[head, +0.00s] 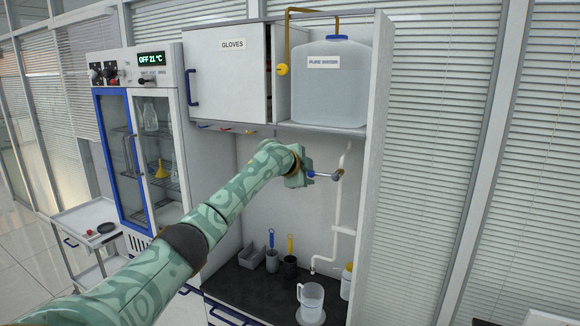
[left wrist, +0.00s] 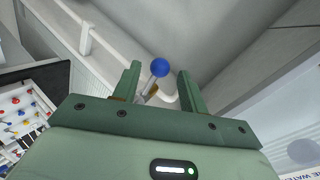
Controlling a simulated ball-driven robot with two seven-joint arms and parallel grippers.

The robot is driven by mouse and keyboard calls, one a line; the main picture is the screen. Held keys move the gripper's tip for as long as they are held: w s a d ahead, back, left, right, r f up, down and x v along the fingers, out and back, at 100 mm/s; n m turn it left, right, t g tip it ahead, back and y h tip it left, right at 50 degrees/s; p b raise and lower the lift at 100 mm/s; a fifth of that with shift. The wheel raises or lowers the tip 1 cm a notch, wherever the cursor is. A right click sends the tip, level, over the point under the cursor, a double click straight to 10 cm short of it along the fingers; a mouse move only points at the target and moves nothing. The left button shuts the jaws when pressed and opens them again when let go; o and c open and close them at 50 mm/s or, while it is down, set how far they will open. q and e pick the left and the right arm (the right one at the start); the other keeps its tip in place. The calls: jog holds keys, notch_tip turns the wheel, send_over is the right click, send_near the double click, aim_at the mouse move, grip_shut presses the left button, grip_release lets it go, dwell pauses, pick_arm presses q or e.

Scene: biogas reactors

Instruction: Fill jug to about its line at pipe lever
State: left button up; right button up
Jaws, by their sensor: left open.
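A clear jug (head: 312,298) with a handle stands upright on the dark counter, under the open end of a white pipe (head: 340,205). Its line and water level are too small to make out. My left gripper (head: 312,177) is in front of the upper pipe. In the left wrist view its fingers (left wrist: 158,88) are apart, with the blue-knobbed lever (left wrist: 159,68) showing between them. I cannot tell whether a finger touches it. My right gripper is in no view.
A large pure water tank (head: 330,85) sits on the shelf above. Cups with blue and yellow handled tools (head: 290,262) and a grey tray (head: 251,257) stand left of the jug. A yellow-lidded bottle (head: 347,281) is at its right. A cabinet side wall (head: 372,170) bounds the right.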

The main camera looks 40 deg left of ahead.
pick_arm(q)
jog(key=b+v, duration=0.2)
jog(key=v, duration=1.1)
jog(key=shift+o, duration=0.3)
jog(key=shift+a, duration=0.1)
dwell(0.4)
